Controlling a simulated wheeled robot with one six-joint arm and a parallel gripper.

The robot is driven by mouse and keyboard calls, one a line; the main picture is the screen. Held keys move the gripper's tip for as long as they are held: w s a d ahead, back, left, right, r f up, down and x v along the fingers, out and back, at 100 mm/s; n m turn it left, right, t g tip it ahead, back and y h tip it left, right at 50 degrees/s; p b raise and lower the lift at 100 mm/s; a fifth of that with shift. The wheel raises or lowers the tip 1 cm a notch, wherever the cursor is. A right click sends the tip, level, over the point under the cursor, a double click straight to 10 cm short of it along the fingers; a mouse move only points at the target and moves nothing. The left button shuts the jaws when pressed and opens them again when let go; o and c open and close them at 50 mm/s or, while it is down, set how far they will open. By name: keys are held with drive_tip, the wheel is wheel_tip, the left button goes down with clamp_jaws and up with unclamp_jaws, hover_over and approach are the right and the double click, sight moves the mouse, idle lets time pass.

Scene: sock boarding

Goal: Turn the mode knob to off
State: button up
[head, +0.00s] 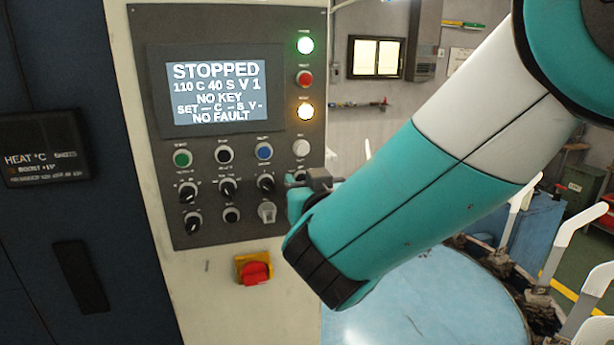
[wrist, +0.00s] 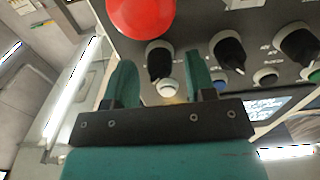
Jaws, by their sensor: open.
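A dark control panel (head: 235,140) carries a row of black pointer knobs; their labels are too small to read, so I cannot tell which is the mode knob. My gripper (head: 303,187) is at the panel's right edge, hiding the right end of that row. In the wrist view my gripper (wrist: 167,82) is open, its two teal fingers apart. A black knob (wrist: 158,60) shows in the gap between them, nearer the left finger; contact is not clear. Other black knobs are to the left in the head view (head: 265,185), (head: 228,187), (head: 188,192).
A screen (head: 215,91) reads STOPPED and NO KEY. A large red button (wrist: 140,14) is close to the fingers in the wrist view. A white button (wrist: 167,88) shows between the fingers. A red-and-yellow switch (head: 254,270) is below the panel.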

drive_tip(key=c, duration=0.9)
drive_tip(key=shift+c, duration=0.2)
drive_tip(key=shift+n, duration=0.3)
drive_tip(key=n+b, duration=0.2)
drive_tip(key=n, duration=0.1)
drive_tip(key=shift+f, duration=0.1)
drive_tip(key=shift+n+b, duration=0.95)
drive_tip(key=shift+n, duration=1.65)
drive_tip(key=o, duration=0.9)
